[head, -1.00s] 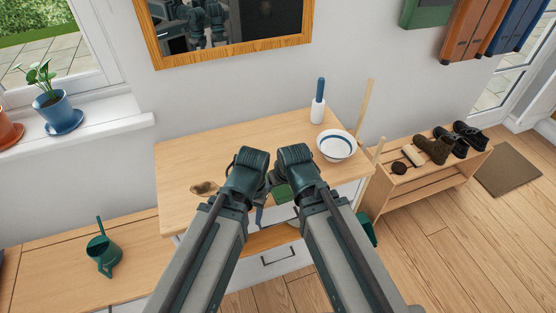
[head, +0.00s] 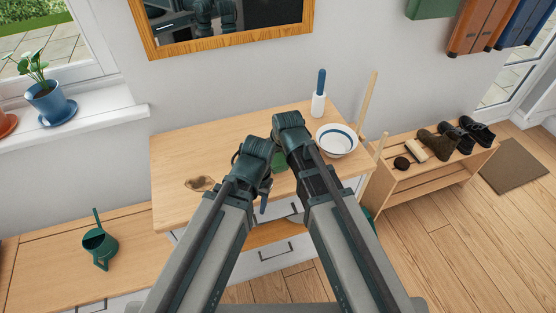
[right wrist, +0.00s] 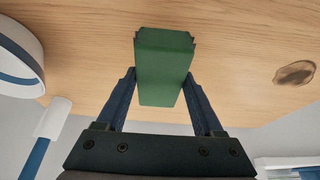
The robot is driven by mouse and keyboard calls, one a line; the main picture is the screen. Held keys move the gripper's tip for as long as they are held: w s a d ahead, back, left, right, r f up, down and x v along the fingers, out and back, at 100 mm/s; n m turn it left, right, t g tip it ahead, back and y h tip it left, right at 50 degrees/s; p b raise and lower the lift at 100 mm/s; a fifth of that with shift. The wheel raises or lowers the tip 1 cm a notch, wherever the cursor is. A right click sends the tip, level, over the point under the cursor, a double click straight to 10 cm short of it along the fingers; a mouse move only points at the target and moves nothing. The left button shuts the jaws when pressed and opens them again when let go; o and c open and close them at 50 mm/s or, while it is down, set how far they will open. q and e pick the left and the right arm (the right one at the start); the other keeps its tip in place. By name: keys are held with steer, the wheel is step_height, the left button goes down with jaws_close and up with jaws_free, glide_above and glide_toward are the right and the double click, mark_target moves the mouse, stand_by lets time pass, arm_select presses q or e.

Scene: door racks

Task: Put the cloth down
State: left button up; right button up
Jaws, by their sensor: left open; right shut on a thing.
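The cloth (right wrist: 165,60) is a green folded block held between the two fingers of my right gripper (right wrist: 160,78) in the right wrist view. That gripper is shut on it, over the wooden table top. I cannot tell whether the cloth touches the wood. In the head view only a bit of the green cloth (head: 281,160) shows between my arms. My left gripper (head: 265,190) is open and empty, lower and nearer the table's front edge; its fingers are partly hidden by its wrist.
A white bowl with a blue band (head: 337,140) and a white holder with a blue handle (head: 318,103) stand at right. A drawer below (head: 265,235) is open. The table's back left is clear.

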mark_target(276, 162)
step_height(276, 162, down, 2)
steer(key=shift+s+f+b, duration=0.1)
steer(key=shift+f+b, duration=0.15)
steer(key=shift+b, duration=0.35)
arm_select(q)
step_height(276, 162, down, 3)
steer(key=shift+d+r, duration=0.1)
arm_select(e)
steer(key=shift+s+f, duration=0.1)
steer(key=shift+f, duration=0.1)
arm_select(q)
steer(key=shift+b, duration=0.3)
arm_select(e)
steer(key=shift+f, duration=0.15)
steer(key=o, duration=1.2)
arm_select(q)
steer(key=shift+f, duration=0.25)
step_height(276, 162, up, 13)
steer(key=p, duration=1.2)
arm_select(e)
steer(key=v, duration=1.4)
